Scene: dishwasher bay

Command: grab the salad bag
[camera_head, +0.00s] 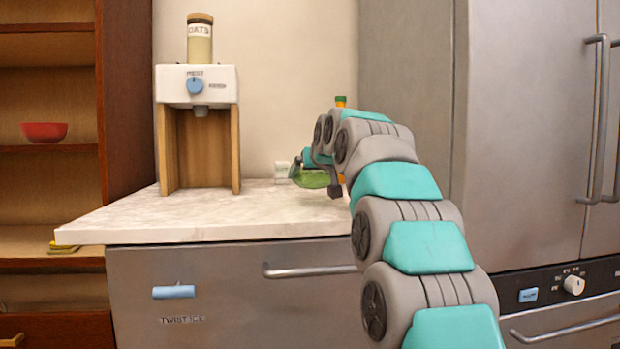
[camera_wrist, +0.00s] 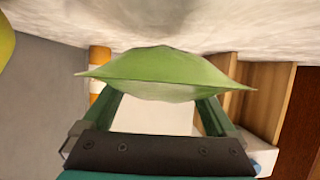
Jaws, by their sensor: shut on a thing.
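The green salad bag (camera_wrist: 165,70) shows large in the wrist view, a pillow shape with pointed corners. My gripper (camera_wrist: 160,100) has its two green fingers reaching to the bag, one on each side, and is shut on it. In the head view the bag (camera_head: 312,178) is a small green shape at my gripper (camera_head: 325,172), just above the marble counter. My arm covers part of it there. I cannot tell whether the bag touches the counter.
The counter (camera_head: 260,215) is clear at its front. A white dispenser with wooden sides (camera_head: 235,150) stands at the left, with an oats jar (camera_head: 200,45) on top. An orange and white item (camera_wrist: 98,68) stands near the bag. A tall steel fridge (camera_head: 520,130) is at the right.

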